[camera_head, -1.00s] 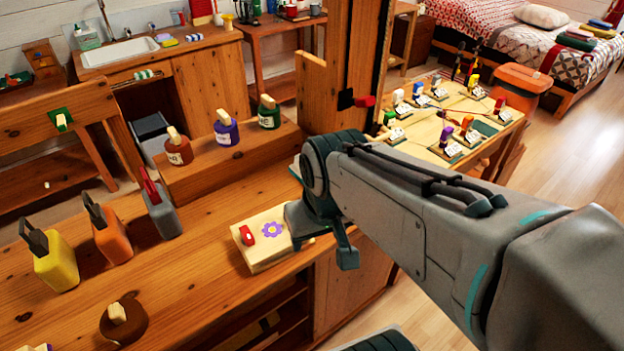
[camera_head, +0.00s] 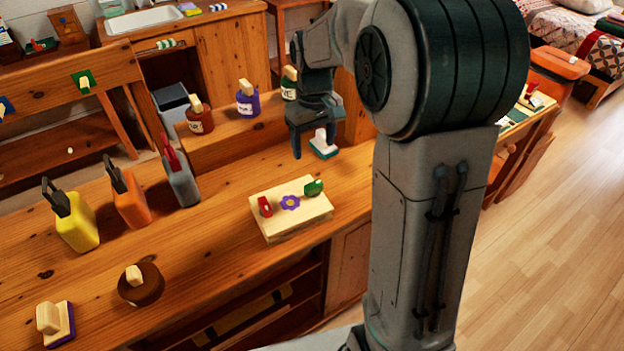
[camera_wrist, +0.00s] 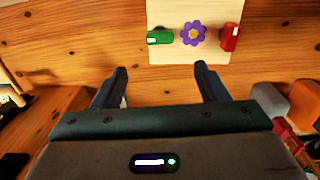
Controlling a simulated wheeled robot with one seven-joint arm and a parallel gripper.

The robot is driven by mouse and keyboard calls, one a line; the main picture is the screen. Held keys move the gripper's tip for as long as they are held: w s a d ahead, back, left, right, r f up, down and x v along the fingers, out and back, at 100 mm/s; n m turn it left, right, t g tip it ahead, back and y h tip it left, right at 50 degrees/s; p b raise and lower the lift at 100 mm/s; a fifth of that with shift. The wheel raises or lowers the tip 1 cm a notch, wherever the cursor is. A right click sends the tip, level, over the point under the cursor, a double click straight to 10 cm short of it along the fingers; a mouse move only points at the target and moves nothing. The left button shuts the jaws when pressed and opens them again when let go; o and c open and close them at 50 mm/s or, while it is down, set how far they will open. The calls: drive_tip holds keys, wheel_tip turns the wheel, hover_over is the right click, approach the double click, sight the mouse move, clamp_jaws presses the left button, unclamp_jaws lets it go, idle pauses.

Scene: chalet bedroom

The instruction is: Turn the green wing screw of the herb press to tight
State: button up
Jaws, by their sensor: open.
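The herb press (camera_head: 291,220) is a pale wooden block on the bench, with a purple flower (camera_head: 290,202) in its middle. Its green wing screw (camera_head: 313,187) is at the block's right end and a red wing screw (camera_head: 265,206) at its left end. My gripper (camera_head: 307,140) is behind the block, above the bench, open and empty. In the wrist view its fingers (camera_wrist: 161,85) are apart, short of the block and touching nothing.
Labelled bottles (camera_head: 248,98) stand on the raised shelf behind. Yellow (camera_head: 76,221), orange (camera_head: 130,200) and grey containers (camera_head: 181,176) stand at left, with a brown round object (camera_head: 141,284) in front. Bench around the press is mostly clear.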

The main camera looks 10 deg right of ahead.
sight(313, 184)
wheel_tip(313, 184, down, 14)
drive_tip(key=shift+r, duration=0.1)
idle(0.4)
drive_tip(key=c, duration=1)
